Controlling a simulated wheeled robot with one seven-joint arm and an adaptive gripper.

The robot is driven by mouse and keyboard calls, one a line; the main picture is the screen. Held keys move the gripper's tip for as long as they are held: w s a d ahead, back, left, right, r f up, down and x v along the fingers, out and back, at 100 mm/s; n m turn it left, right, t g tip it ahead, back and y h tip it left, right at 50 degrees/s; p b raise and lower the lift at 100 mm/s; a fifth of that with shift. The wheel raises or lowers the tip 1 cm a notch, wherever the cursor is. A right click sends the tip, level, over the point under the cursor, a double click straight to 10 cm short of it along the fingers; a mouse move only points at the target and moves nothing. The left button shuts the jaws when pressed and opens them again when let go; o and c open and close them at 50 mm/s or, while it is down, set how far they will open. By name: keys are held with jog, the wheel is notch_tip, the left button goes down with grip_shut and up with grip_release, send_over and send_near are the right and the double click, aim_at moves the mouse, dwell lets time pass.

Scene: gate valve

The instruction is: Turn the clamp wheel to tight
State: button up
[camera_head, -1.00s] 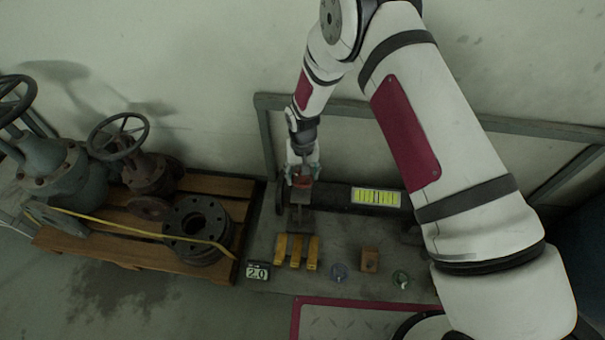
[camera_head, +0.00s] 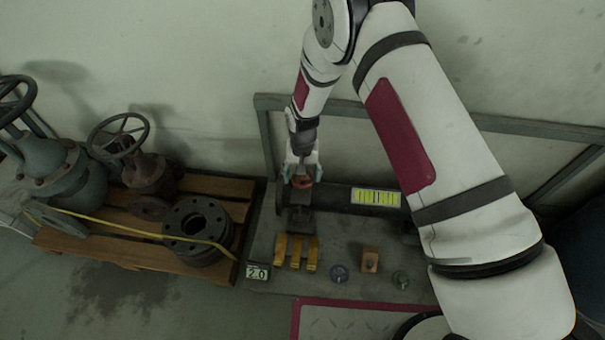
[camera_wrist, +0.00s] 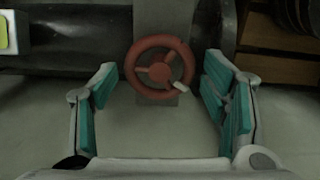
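The clamp wheel (camera_wrist: 160,70) is a red three-spoke handwheel with a small pale knob on its rim at the lower right. In the wrist view it lies between and slightly beyond my fingers. In the head view the wheel (camera_head: 302,181) shows as a red patch just below my fingers. My gripper (camera_wrist: 163,100) is open, with teal finger pads wide apart on both sides of the wheel and no contact visible. In the head view my gripper (camera_head: 301,172) points down over the clamp. The grey clamp body (camera_head: 299,216) stands below the wheel.
Old valves on a pallet (camera_head: 130,253) are further left.

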aim_at(302, 178)
dwell(0.3)
notch_tip(302, 178, up, 12)
dwell(0.5)
dwell(0.3)
